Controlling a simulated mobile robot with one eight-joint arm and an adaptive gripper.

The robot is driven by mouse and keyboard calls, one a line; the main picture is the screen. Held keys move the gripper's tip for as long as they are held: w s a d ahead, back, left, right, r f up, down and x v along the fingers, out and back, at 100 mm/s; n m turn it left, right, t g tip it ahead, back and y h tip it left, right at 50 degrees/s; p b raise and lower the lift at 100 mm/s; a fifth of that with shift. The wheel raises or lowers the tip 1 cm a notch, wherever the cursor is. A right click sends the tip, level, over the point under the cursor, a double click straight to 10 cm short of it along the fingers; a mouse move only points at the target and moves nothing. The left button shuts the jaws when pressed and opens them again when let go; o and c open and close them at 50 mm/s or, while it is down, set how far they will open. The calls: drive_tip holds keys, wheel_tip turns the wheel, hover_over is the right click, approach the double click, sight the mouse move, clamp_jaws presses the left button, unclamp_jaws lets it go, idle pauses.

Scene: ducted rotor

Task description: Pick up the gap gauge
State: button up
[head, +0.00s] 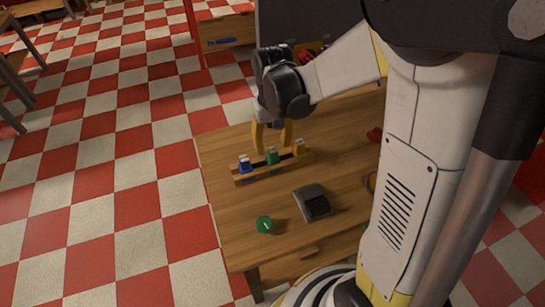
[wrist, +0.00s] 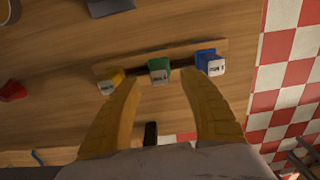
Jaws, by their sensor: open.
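A wooden rack (head: 245,181) on the table holds a blue piece (head: 245,166), a green piece (head: 272,157) and a yellow piece (head: 299,146) in a row, each with a pale label. In the wrist view they are the yellow piece (wrist: 110,82), green piece (wrist: 158,70) and blue piece (wrist: 210,63). The labels are too small to read surely, and I cannot tell which thing is the gap gauge. My gripper (head: 272,134) is open and empty behind the rack in the head view. In the wrist view its yellow fingers (wrist: 160,82) are spread, with the green piece beyond the gap.
A dark grey boxy device (head: 313,203) and a green round object (head: 264,225) lie at the table's front. A red object (head: 375,134) is near my arm. A small black object (wrist: 150,134) shows between my fingers. Checkered floor lies left of the table.

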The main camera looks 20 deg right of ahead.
sight(273, 149)
wheel_tip(273, 149, down, 4)
drive_tip(key=shift+r+b, duration=0.2)
drive_tip(key=shift+b, duration=0.4)
drive_tip(key=shift+r, duration=0.1)
clamp_jaws()
